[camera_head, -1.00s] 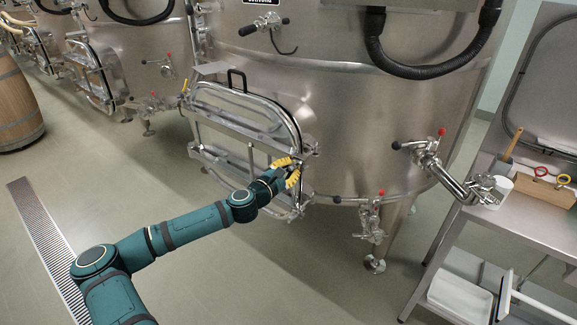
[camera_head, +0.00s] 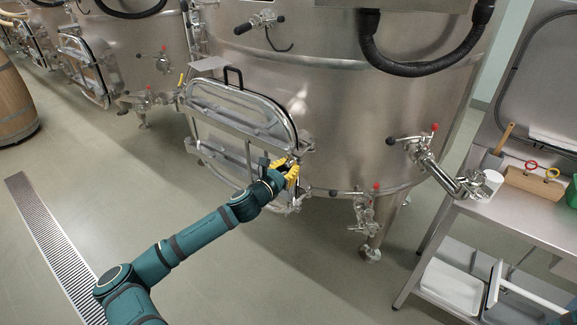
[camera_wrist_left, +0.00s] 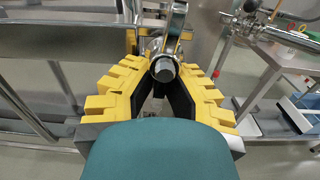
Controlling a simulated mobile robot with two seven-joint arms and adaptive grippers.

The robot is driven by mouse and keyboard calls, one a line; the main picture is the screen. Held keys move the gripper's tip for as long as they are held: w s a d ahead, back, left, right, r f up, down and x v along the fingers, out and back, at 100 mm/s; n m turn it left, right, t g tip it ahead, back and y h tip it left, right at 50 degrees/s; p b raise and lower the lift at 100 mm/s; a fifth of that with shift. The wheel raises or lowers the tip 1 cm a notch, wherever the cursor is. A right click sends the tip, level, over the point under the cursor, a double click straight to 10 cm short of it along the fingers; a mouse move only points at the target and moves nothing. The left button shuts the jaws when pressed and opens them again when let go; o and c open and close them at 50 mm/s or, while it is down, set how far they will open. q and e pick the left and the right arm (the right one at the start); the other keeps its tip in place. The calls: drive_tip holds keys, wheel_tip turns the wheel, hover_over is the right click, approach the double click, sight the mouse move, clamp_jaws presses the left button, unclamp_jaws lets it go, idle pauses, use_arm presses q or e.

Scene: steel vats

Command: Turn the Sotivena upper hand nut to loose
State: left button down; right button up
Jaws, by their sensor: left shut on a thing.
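The steel vat (camera_head: 350,130) has a rectangular manway door (camera_head: 245,112) with a rounded metal frame. My left gripper (camera_head: 289,168), with yellow ribbed fingers, is at the door's right edge by the upper fastening (camera_head: 305,147). In the left wrist view, the fingers (camera_wrist_left: 163,60) converge on the upper hand nut (camera_wrist_left: 164,69), a bright metal piece with a round end and a loop rising above it. The gripper is shut on this nut. The fingers partly hide it in the head view. My right gripper is not in view.
A lower fastening (camera_head: 294,207) sits below my left gripper. A valve (camera_head: 364,212) hangs below the vat to the right. A steel bench (camera_head: 520,212) stands at the far right. A floor drain (camera_head: 50,245) and open floor lie at the left.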

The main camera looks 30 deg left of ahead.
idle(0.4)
use_arm(q)
drive_tip(key=c, duration=1)
unclamp_jaws()
drive_tip(key=s, duration=1.2)
drive_tip(key=shift+a, duration=0.4)
drive_tip(key=shift+w, duration=0.1)
